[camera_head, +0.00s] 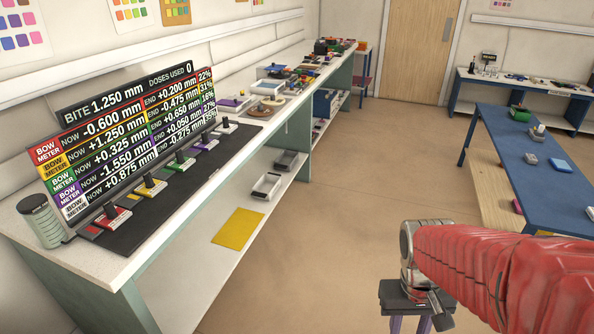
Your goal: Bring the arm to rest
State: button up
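My arm, in a red ribbed sleeve, comes in from the right edge at the lower right. It ends in a grey wrist joint above my gripper (409,320), which points down at the bottom edge. Two purplish parts show below its dark body, cut off by the frame, so its fingertips and whether it is open or shut cannot be made out. It hangs over the open floor, apart from the bench at left and the blue table at right. Nothing held is visible.
A long bench (150,262) at left bears a meter display board (130,130), coloured sliders on a black mat, and a grey-green cylinder (42,220). A yellow sheet (238,229) and trays lie on its lower shelf. A blue table (530,185) stands right; the floor (345,180) between is clear.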

jog(key=a+r+t, duration=0.3)
jog(key=a+r, duration=0.1)
jog(key=r, duration=0.3)
jog(key=a+r+n+t+y, duration=0.1)
jog(key=a+r+t, duration=0.2)
jog(key=r, duration=0.4)
jog(key=shift+s+a+n, duration=0.2)
jog(key=shift+a+n, duration=0.1)
jog(key=shift+a, duration=0.55)
